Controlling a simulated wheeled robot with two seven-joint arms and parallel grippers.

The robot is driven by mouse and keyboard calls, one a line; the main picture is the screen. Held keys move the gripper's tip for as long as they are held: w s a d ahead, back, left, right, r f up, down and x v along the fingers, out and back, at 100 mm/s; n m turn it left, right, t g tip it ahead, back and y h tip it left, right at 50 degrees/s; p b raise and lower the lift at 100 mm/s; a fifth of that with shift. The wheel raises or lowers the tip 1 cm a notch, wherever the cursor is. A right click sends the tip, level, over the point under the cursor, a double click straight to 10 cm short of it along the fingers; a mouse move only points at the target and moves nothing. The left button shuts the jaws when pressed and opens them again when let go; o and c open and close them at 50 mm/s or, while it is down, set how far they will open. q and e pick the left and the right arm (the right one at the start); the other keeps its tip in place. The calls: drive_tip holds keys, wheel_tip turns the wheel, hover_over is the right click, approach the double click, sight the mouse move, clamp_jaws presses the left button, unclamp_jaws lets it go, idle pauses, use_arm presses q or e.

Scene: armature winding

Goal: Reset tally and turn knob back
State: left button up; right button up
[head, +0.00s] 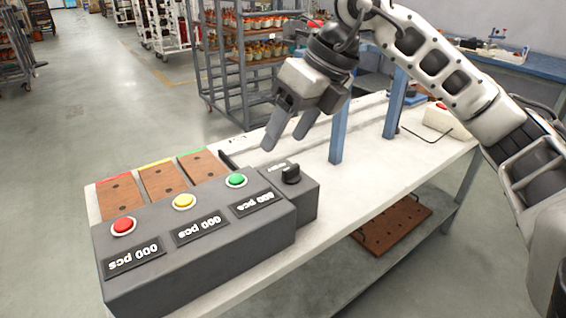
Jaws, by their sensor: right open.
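A dark grey tally box (200,245) stands on the near left of the white bench. Its top has a red button (123,226), a yellow button (184,202) and a green button (236,180). Three displays below them each read "000 pcs", upside down in this view. A black knob (291,174) sits on a smaller grey box joined to the tally box's right end. My right gripper (287,137) is open and empty, pointing down above the bench, behind the knob and apart from it. My left gripper is not in view.
Brown plates (163,180) with coloured edges lie behind the tally box. Blue posts (341,127) rise from the white bench (310,225) right of the gripper. A pale box with a red button (439,120) stands at the far right end. Shelved racks (243,60) stand behind the bench.

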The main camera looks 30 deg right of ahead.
drive_tip(key=d+r+m+h, duration=0.2)
drive_tip(key=d+h, duration=0.1)
drive_tip(key=d, duration=0.3)
drive_tip(key=t+b, duration=0.1)
approach(292, 167)
drive_tip(key=x, duration=0.8)
drive_tip(key=shift+w+f, duration=0.1)
drive_tip(key=shift+f, duration=0.3)
drive_tip(key=shift+c, duration=0.3)
drive_tip(key=c, duration=0.9)
